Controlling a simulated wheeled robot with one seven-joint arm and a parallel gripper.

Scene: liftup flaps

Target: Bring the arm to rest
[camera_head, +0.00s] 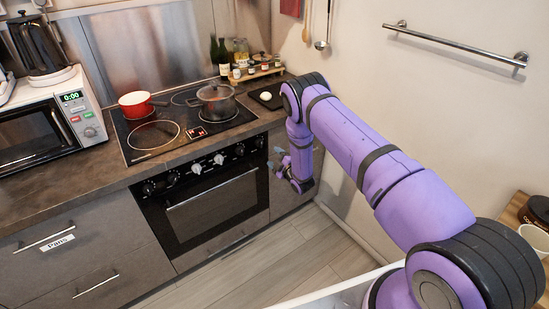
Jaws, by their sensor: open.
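My purple arm reaches from the lower right toward the counter's right end, then bends down. My gripper (279,163) hangs at the lower end of the arm. It is in front of the cabinet to the right of the oven (213,205), below the countertop edge. It looks small and partly turned away. The jaws are open, and I see nothing between them. I cannot tell how far the fingers are from the cabinet front.
The hob (160,130) carries a red pot (136,106) and a grey pot (215,102). A microwave (45,125) stands at left. Drawers (75,245) are below. A towel rail (455,43) is on the right wall. The floor (270,270) before the oven is clear.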

